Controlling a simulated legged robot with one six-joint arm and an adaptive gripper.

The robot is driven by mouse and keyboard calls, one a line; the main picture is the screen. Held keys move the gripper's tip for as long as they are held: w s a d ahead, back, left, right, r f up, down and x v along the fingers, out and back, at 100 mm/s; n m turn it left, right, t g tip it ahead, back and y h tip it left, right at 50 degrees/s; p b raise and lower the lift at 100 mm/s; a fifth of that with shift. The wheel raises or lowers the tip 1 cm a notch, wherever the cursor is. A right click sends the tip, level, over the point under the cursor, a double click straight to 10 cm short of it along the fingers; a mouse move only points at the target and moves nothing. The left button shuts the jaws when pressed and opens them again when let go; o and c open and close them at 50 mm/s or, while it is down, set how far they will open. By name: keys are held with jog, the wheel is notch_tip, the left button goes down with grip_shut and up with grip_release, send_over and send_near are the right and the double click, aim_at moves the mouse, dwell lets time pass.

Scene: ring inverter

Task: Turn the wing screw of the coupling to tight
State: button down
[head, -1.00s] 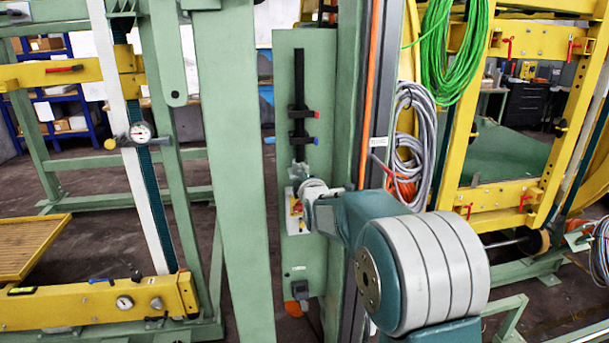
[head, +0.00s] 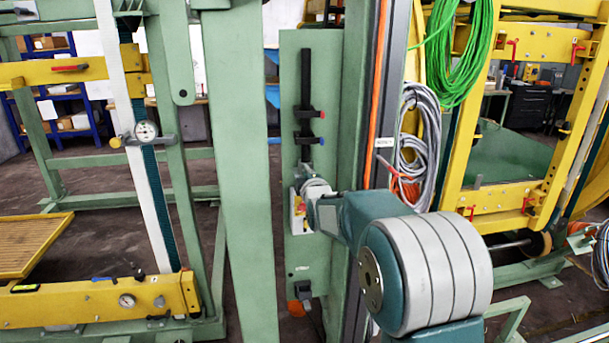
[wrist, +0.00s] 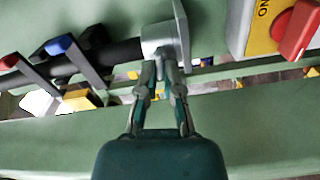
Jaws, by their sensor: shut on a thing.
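The grey metal coupling (wrist: 160,38) sits at the end of a black rod (wrist: 112,50) against a square plate (wrist: 182,30) in the wrist view. My gripper (wrist: 166,68) reaches up to the coupling's lower side, its two fingers close together and shut. The wing screw is between or behind the fingertips and mostly hidden, so its turn angle cannot be told. In the head view the coupling (head: 304,172) is small, low on the black rod (head: 305,90) on a green panel, and my arm covers most of the gripper.
A yellow box with a red rotary switch (wrist: 295,32) is right of the coupling. Two black clamp levers, with a blue tip (wrist: 60,45) and a red tip (wrist: 9,62), are on the left. A green upright (head: 236,170) stands left of the panel in the head view.

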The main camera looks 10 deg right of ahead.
jog(key=shift+d+f+m, duration=0.1)
jog(key=shift+f+m, duration=0.05)
jog(key=shift+m, duration=5.45)
jog(key=shift+d+f+m, duration=0.1)
jog(key=shift+f+m, duration=0.1)
jog(key=shift+m, duration=5.4)
jog(key=shift+f+m, duration=0.15)
jog(key=shift+m, duration=5.45)
jog(key=c, duration=0.8)
grip_release()
jog(key=shift+a+r, duration=0.1)
jog(key=shift+r, duration=0.05)
